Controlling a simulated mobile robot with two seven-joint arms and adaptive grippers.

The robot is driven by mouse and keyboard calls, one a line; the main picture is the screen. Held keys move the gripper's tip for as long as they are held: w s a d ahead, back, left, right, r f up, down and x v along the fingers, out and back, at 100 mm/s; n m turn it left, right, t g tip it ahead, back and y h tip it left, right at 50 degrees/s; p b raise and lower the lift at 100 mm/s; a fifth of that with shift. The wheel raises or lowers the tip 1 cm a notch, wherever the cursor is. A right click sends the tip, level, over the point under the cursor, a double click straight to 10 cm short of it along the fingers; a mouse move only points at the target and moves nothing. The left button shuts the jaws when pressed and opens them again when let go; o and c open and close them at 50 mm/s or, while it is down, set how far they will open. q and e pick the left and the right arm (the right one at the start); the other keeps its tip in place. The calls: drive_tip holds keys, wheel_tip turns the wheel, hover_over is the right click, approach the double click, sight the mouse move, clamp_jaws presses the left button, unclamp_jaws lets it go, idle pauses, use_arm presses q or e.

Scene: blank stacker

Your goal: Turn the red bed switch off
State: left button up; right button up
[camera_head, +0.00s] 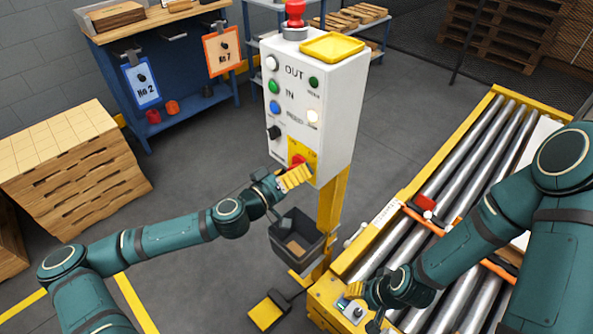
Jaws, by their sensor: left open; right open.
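The red switch (298,160) sits on a yellow plate (311,158) low on the front of the white control box (345,110). My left gripper (303,174) is right at the switch, its yellow fingers just below and in front of it. The fingers cover part of the switch, so I cannot tell its exact angle or whether they touch it. My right gripper (356,293) is open, low by the near corner of the roller conveyor, close to a small metal fitting there. Neither gripper visibly holds anything.
The roller conveyor (428,178) fills the right side, with an orange-handled tool (424,220) across it. A dark bin (290,252) hangs under the box, above a yellow pedal (266,314). A blue bench (190,105) and stacked wood (75,160) stand left. Open floor lies between.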

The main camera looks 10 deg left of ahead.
use_arm(q)
drive_tip(key=shift+w+d, duration=0.15)
drive_tip(key=shift+w, duration=0.05)
drive_tip(key=c, duration=1.2)
